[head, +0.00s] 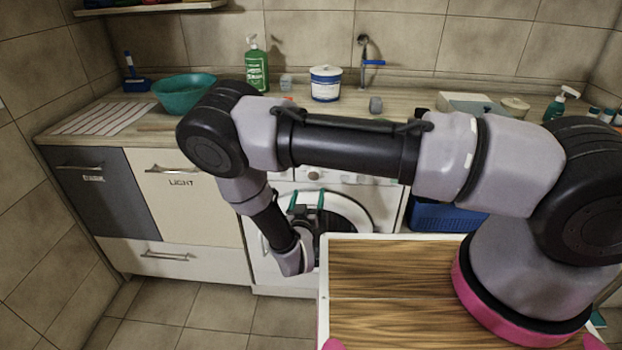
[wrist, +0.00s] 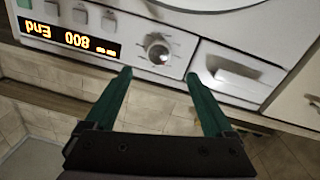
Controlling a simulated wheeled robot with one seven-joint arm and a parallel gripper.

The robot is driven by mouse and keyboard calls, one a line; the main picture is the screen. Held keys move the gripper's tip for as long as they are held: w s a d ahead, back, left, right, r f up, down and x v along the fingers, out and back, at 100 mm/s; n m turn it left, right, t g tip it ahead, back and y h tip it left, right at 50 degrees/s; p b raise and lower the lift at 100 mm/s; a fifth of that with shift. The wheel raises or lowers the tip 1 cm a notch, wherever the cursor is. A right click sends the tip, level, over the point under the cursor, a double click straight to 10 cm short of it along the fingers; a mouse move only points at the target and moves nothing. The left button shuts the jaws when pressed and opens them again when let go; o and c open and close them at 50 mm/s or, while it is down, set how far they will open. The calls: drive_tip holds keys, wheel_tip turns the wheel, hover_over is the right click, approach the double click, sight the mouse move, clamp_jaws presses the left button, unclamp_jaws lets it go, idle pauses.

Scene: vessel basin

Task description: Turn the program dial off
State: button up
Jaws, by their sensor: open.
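The program dial (wrist: 158,50) is a round silver-white knob on the white washing machine's panel. In the wrist view its pointer mark is too small to read. The dial also shows small in the head view (head: 313,174). My gripper (wrist: 158,73) has two green fingers, spread apart and empty. In the wrist view the dial appears between and just beyond the fingertips, with no visible contact. In the head view my gripper (head: 307,192) is in front of the washing machine (head: 385,205), below the dial and before the round door. My arm hides part of the panel.
A lit display (wrist: 70,38) with orange characters and a drawer (wrist: 235,75) flank the dial in the wrist view. The counter above holds a teal bowl (head: 183,93), a green bottle (head: 257,66) and a white tub (head: 325,84). A blue crate (head: 445,218) stands right of the machine.

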drive_tip(key=w+d, duration=0.1)
drive_tip(key=w, duration=0.8)
drive_tip(key=shift+w, duration=0.15)
drive_tip(key=shift+c, duration=0.3)
drive_tip(key=c, duration=1.3)
drive_tip(key=shift+n, duration=0.3)
